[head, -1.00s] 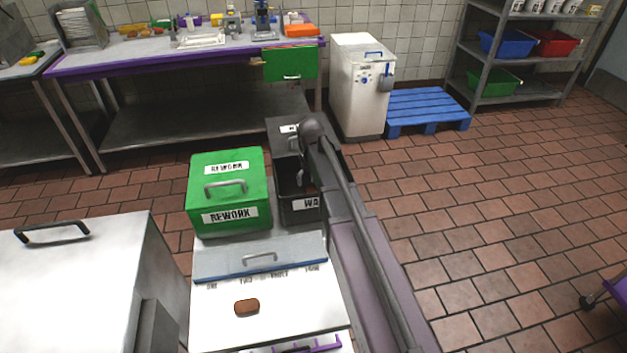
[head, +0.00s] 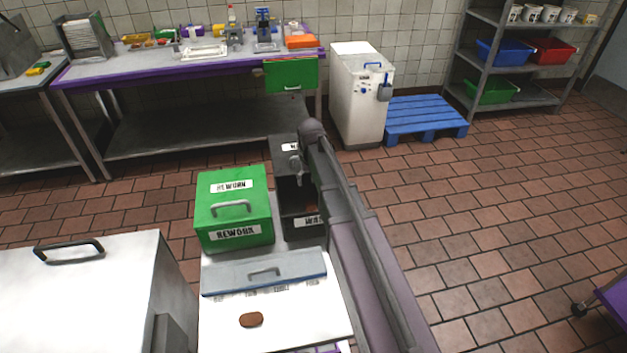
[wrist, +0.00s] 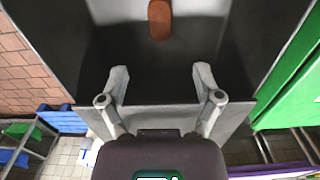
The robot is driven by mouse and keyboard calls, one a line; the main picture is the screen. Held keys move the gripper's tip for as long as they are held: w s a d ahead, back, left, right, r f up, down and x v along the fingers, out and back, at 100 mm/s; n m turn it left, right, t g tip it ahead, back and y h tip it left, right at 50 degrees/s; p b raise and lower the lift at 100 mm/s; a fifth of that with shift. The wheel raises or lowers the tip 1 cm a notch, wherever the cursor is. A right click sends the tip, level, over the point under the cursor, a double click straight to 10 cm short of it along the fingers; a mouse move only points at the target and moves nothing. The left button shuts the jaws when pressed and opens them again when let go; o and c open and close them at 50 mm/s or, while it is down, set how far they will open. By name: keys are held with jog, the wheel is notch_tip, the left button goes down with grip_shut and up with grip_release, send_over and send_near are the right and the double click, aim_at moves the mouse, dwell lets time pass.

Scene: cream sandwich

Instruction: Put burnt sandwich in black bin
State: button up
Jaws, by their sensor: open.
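The black bin (head: 299,228) stands right of the green box, its lid raised and its label partly hidden by my arm. A brown sandwich piece (head: 311,208) shows inside it, partly hidden behind my arm. In the wrist view, a brown sandwich (wrist: 160,20) lies on the dark bin floor, beyond my fingertips and apart from them. My gripper (wrist: 160,78) is open and empty over the bin. In the head view it is mostly hidden by my arm. Another brown sandwich (head: 251,320) lies on the white surface in front.
A green REWORK box (head: 234,215) with a closed lid stands left of the bin. A grey-blue lidded panel (head: 264,274) is in front of it. A white machine (head: 358,100) and blue pallet (head: 425,118) stand behind.

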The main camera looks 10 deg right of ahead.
jog(key=shift+r, duration=0.2)
dwell(0.6)
jog(key=shift+s, duration=0.1)
jog(key=s+d, duration=0.1)
jog(key=s, duration=1.9)
jog(key=shift+d, duration=0.2)
jog(key=shift+c, duration=0.2)
